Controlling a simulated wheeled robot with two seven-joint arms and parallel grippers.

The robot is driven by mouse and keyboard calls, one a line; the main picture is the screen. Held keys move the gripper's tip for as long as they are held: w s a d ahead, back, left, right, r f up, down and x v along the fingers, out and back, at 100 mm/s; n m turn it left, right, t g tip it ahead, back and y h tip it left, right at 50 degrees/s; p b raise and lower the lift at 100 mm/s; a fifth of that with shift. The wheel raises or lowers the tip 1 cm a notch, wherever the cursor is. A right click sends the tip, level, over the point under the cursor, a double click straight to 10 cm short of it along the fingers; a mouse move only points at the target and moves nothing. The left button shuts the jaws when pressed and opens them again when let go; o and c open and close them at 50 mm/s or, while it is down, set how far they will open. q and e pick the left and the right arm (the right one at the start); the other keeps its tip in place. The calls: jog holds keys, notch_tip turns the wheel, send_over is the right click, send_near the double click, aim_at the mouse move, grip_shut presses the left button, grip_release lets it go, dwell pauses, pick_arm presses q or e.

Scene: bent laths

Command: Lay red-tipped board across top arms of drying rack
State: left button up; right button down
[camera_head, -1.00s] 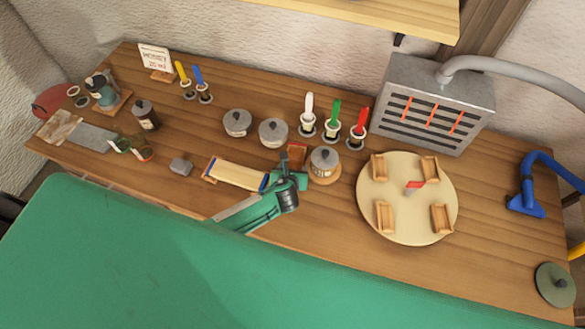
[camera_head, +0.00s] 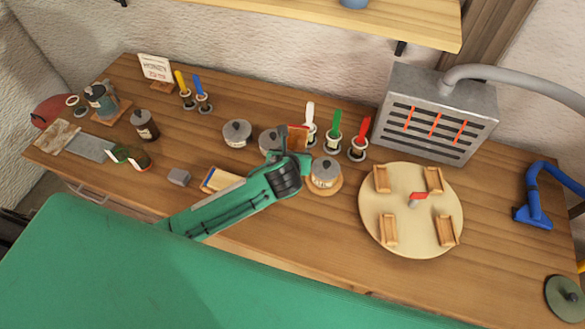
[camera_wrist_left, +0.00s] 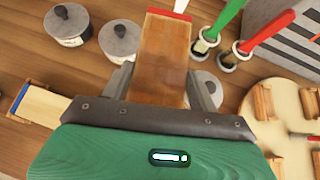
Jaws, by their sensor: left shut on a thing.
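My left gripper (camera_head: 290,155) is shut on the red-tipped board (camera_head: 298,138), a narrow brown board. In the left wrist view the board (camera_wrist_left: 166,55) stands out between the fingers (camera_wrist_left: 163,92), with its red end farthest from the palm. It appears held above the bench, near the lidded pots. I cannot pick out a drying rack for certain. A round pale disc (camera_head: 375,224) at the right carries several small wooden brackets and a red-tipped pointer at its middle. My right gripper is not in view.
A blue-ended pale board (camera_head: 217,180) lies partly behind my left arm. Lidded pots (camera_head: 237,134) and (camera_head: 325,172), and white, green and red-handled brushes (camera_head: 335,125) stand close by. A grey heater (camera_head: 435,110) with glowing bars stands behind the disc.

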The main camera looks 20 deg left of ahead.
aim_at(292, 141)
pick_arm(q)
notch_tip(292, 141, up, 5)
jog(key=shift+r+b, duration=0.1)
jog(key=shift+b, duration=0.3)
jog(key=s+a+b, duration=0.1)
jog(key=s+b, duration=0.1)
jog(key=s+a+f+b, duration=0.1)
jog(key=shift+s+a+f+b, duration=0.1)
jog(key=shift+s+a+b, duration=0.2)
jog(key=shift+s+b, duration=0.05)
jog(key=s+a+m+h+b, duration=0.1)
jog(key=s+a+b, duration=0.1)
jog(key=s+b, duration=0.2)
jog(key=s, duration=0.3)
jog(key=shift+s+a+m+h, duration=0.25)
jog(key=shift+m+h, duration=0.05)
jog(key=shift+m, duration=0.1)
jog(key=shift+w, duration=0.1)
